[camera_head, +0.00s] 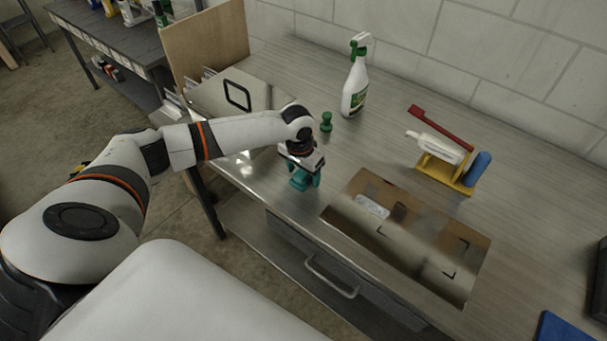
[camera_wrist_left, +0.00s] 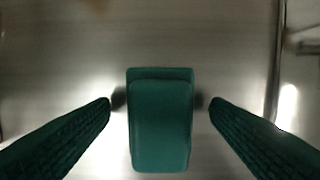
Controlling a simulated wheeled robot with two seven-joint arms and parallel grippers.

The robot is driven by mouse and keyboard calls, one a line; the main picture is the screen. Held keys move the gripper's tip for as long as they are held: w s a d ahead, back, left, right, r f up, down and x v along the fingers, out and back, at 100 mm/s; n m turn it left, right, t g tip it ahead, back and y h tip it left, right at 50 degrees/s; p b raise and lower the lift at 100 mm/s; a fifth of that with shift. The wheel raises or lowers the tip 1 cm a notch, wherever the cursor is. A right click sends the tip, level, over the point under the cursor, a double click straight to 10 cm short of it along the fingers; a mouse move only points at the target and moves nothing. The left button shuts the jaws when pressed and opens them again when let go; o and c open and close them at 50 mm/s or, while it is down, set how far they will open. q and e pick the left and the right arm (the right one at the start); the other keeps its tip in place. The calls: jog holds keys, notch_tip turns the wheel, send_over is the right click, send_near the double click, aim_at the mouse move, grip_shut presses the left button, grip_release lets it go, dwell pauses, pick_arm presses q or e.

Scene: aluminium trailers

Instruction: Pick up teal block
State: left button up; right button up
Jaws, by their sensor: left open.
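The teal block (camera_wrist_left: 160,122) stands in the middle of the left wrist view, between the two dark green fingers of my left gripper (camera_wrist_left: 160,112). A gap shows on each side of the block, so the fingers do not touch it. In the head view my left gripper (camera_head: 304,181) points down over the metal table near its front edge. The teal block (camera_head: 299,181) shows there low between the fingers, partly hidden by them. My right gripper is not in view.
A green and white spray bottle (camera_head: 355,80) and a small green piece (camera_head: 326,122) stand behind the gripper. A brown and reflective panel (camera_head: 408,238) lies to its right. A yellow holder (camera_head: 444,174) with a red-handled tool stands further right. The table between is clear.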

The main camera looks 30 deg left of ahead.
pick_arm(q)
jog(key=shift+c, duration=0.5)
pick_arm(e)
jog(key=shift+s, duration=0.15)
pick_arm(q)
jog(key=c, duration=1)
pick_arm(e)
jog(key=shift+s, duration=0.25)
pick_arm(q)
jog(key=shift+r, duration=0.1)
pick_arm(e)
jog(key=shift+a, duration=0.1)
pick_arm(q)
notch_tip(320, 180, up, 10)
jog(key=shift+f+b, duration=0.1)
jog(key=shift+b, duration=0.85)
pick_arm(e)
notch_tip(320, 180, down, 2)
